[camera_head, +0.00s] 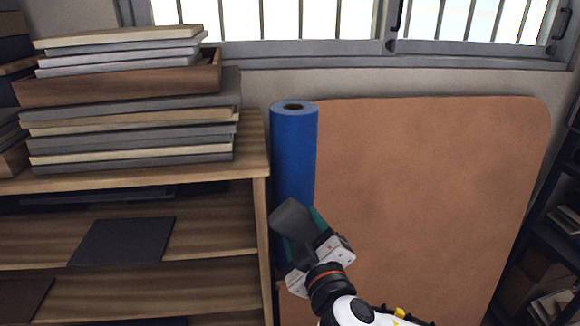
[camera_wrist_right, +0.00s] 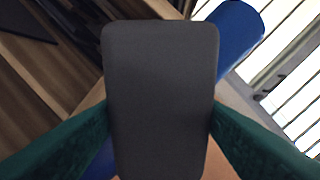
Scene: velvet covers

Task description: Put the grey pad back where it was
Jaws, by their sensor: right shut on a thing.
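The grey pad (camera_wrist_right: 160,95) is a dark, flat block with rounded corners. It fills the middle of the right wrist view, between the two green fingers. In the head view the grey pad (camera_head: 293,218) shows at the tip of my right gripper (camera_head: 304,236), in front of the blue roll. My right gripper is shut on the pad and holds it up to the right of the shelf unit. The pad's lower part is partly hidden by the fingers in the head view. My left gripper is not in view.
A wooden shelf unit (camera_head: 262,157) stands at the left, with stacked boards (camera_head: 130,128) on top and a dark flat sheet (camera_head: 122,241) on a shelf. An upright blue roll (camera_head: 294,150) and a large brown panel (camera_head: 430,180) stand by the wall beneath the windows.

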